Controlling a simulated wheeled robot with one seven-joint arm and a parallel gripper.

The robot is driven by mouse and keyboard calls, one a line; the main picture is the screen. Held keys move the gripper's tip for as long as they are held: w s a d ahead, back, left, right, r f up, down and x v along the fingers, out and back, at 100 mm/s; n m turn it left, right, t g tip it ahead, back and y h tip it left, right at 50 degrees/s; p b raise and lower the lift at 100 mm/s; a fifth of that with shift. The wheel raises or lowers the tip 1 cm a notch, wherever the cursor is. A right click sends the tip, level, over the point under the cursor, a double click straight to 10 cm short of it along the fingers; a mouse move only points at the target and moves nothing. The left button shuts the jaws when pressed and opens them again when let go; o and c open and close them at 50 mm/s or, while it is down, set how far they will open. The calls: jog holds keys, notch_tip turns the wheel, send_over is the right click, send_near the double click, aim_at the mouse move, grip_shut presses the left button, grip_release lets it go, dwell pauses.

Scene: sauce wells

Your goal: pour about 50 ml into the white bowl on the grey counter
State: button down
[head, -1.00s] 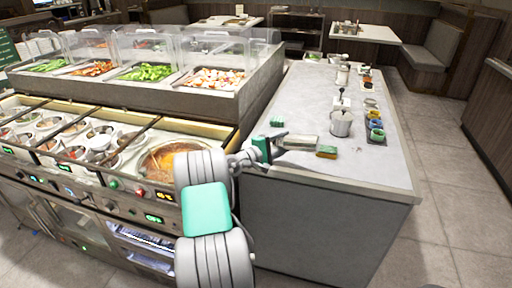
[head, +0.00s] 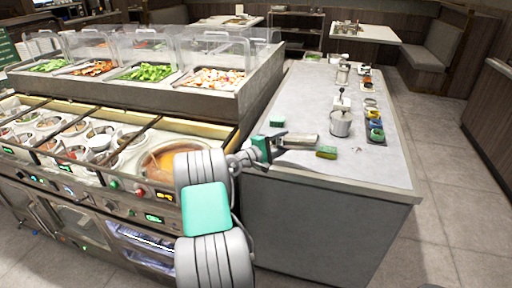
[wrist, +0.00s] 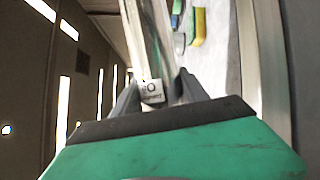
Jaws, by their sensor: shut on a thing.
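My gripper (head: 276,146) is shut on a pale, see-through elongated container (head: 301,141), held roughly level above the near left part of the grey counter (head: 300,98). In the wrist view the container (wrist: 148,35) runs away from the jaws, with a small printed label by the fingertips. I cannot tell what is in it. A white bowl (head: 98,142) shows among the sauce wells at the left. On the grey counter I cannot clearly make out a white bowl; a small white vessel (head: 342,103) with a dark handle stands there.
A metal bucket (head: 340,124) stands just beyond the held container. A green and yellow sponge (head: 327,152) lies by its end. Several coloured small items (head: 375,127) line the right side. A green block (head: 277,122) lies near the left edge. The counter's front right is clear.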

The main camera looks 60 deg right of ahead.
jog(key=shift+r, duration=0.15)
dwell(0.7)
jog(key=f, duration=0.1)
jog(key=f+m+b, duration=0.2)
jog(key=shift+s+f+t+y, duration=0.2)
jog(key=shift+s+t+y, duration=0.1)
jog(key=shift+f+m, duration=0.25)
jog(key=shift+m, duration=0.35)
